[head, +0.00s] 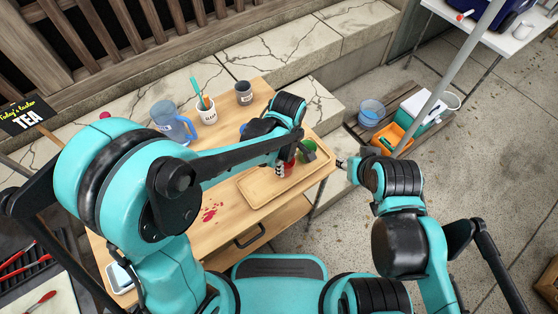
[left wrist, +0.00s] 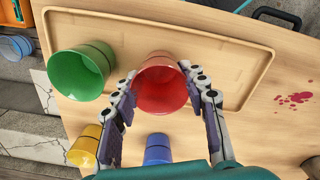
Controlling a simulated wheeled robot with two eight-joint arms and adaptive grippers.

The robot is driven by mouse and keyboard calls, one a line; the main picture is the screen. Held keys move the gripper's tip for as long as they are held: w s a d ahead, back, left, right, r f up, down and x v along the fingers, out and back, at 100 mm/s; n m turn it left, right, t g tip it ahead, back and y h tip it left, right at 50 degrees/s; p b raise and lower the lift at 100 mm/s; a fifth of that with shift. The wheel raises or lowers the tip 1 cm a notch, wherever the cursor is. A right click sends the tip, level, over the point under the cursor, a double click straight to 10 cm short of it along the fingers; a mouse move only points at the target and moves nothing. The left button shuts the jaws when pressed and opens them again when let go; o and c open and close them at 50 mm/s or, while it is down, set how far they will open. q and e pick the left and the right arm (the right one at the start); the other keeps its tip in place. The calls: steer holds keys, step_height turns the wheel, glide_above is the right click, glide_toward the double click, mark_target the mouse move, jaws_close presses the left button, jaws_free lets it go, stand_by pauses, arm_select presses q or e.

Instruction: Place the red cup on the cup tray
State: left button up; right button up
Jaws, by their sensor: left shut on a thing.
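The red cup (head: 287,168) is between the fingers of my left gripper (head: 281,165), over the wooden cup tray (head: 258,188). In the left wrist view the red cup (left wrist: 160,88) sits mouth toward the camera, with a finger of my left gripper (left wrist: 160,95) closed against each side. It appears within the tray (left wrist: 225,55) near its rim; I cannot tell if its base touches. A green cup (head: 307,148) is at the tray's end, beside the red one. My right gripper (head: 343,164) hangs off the table's right side; its fingers are too small to read.
A yellow cup (left wrist: 86,145) and a blue cup (left wrist: 157,148) stand close by outside the tray. A blue pitcher (head: 172,122), a white utensil crock (head: 206,112) and a grey cup (head: 243,93) stand at the back. Red spots mark the tabletop (head: 212,212).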

arm_select(q)
steer(key=shift+w+a+f, duration=0.3)
steer(key=shift+f, duration=0.1)
steer(key=shift+r, duration=0.1)
steer(key=shift+c, duration=0.4)
steer(key=shift+s+d+r, duration=0.1)
steer(key=shift+s+d, duration=0.2)
steer(key=shift+f, duration=0.25)
steer(key=o, duration=1)
arm_select(e)
steer(key=shift+w+a+f, duration=0.2)
steer(key=shift+w+f, duration=0.05)
steer(key=shift+f, duration=0.05)
arm_select(q)
steer(key=shift+r, duration=0.15)
arm_select(e)
steer(key=shift+r, duration=0.1)
